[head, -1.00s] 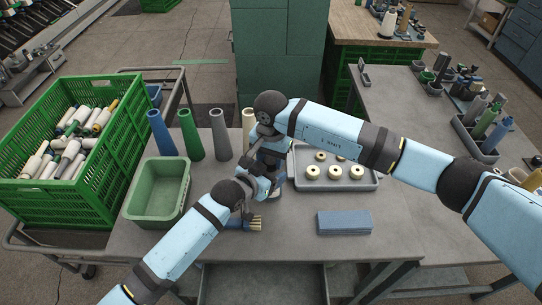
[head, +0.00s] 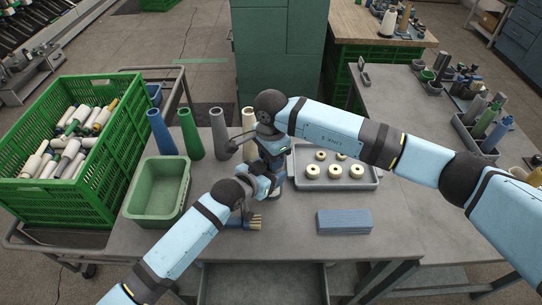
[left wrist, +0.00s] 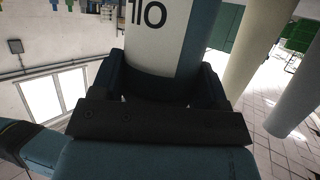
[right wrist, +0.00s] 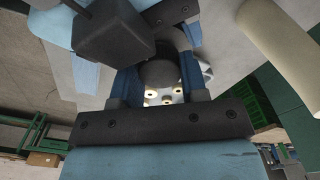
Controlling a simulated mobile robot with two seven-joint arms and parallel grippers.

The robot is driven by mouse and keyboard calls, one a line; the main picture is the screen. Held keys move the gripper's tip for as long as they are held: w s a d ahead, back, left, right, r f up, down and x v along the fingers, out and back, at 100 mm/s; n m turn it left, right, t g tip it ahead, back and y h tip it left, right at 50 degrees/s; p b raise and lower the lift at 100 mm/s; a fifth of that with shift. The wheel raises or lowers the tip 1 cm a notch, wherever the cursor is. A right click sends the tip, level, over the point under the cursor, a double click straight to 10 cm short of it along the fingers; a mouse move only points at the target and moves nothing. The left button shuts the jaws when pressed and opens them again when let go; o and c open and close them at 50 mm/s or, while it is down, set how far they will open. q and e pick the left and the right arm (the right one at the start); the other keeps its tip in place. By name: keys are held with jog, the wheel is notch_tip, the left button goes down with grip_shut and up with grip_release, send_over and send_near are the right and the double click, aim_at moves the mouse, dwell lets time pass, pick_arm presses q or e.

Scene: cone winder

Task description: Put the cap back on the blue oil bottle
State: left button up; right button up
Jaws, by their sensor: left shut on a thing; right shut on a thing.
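My left gripper (left wrist: 160,82) is shut on the blue oil bottle (left wrist: 150,40), which fills the space between its fingers in the left wrist view. The bottle has a white label with dark lettering. My right gripper (right wrist: 160,80) is shut on a dark, rounded piece (right wrist: 160,73), which looks like the cap. In the head view both grippers are close together above the middle of the table, largely hidden by my right arm. The bottle's mouth is hidden, so I cannot tell whether the cap touches it.
Blue, green and grey cones (head: 190,134) stand behind a green bin (head: 158,190). A grey tray (head: 370,184) with several cream rings is at right. A blue folded cloth (head: 344,222) and a brush (head: 250,222) lie in front. A green crate (head: 75,200) stands left.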

jog(key=o, duration=1)
jog(key=shift+r, duration=2.25)
jog(key=shift+c, duration=0.2)
jog(key=shift+c, duration=0.8)
notch_tip(320, 180, up, 4)
jog(key=n, duration=0.6)
jog(key=shift+f+n, duration=0.25)
jog(key=shift+n, duration=0.05)
